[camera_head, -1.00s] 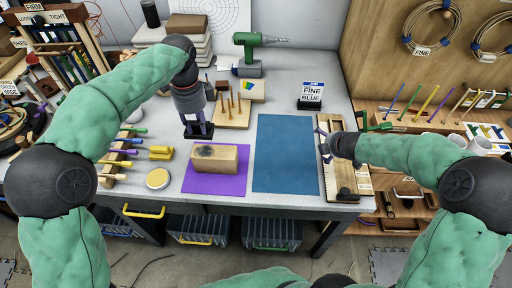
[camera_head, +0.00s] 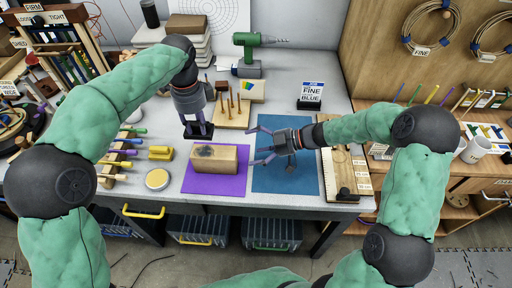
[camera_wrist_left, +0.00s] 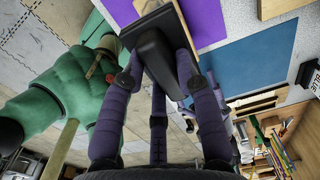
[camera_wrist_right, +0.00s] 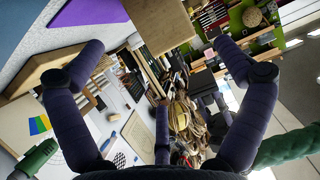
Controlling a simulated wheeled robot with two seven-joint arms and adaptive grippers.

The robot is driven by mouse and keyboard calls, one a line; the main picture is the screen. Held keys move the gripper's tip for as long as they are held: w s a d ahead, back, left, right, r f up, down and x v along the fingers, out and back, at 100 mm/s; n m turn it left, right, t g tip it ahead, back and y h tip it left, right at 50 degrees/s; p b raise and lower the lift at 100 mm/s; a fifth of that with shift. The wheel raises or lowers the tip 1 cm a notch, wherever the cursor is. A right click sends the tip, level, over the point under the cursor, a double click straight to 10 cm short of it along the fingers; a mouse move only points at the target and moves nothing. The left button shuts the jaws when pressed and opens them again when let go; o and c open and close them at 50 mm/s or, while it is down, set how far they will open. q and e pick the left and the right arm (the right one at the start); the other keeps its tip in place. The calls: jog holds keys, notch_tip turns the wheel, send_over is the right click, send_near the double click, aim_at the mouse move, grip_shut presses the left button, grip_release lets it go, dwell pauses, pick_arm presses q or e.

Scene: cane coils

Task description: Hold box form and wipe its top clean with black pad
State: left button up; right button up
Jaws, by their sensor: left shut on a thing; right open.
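The box form (camera_head: 214,159) is a tan wooden block on the purple mat (camera_head: 216,187), with a dark smudge on its top. Its wood also shows at the top of the right wrist view (camera_wrist_right: 160,22). My left gripper (camera_head: 198,128) points down just behind the box form, shut on the black pad (camera_head: 199,132). In the left wrist view the pad's dark plate and handle (camera_wrist_left: 162,55) sit between the fingers. My right gripper (camera_head: 258,145) is open and empty over the blue mat, its fingers pointing left toward the box form's right end, apart from it.
The blue mat (camera_head: 286,182) lies right of the purple one. A yellow round tin (camera_head: 157,179) and yellow block (camera_head: 160,153) stand to the left. A peg board (camera_head: 232,112) and green drill (camera_head: 247,50) are behind. A wooden board (camera_head: 338,172) lies at the right.

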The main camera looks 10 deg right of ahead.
aim_at(223, 155)
jog(key=x, duration=1.1)
jog(key=shift+w+a+f, duration=0.15)
jog(key=shift+a+f, duration=0.05)
jog(key=shift+a, duration=0.05)
jog(key=c, duration=1.1)
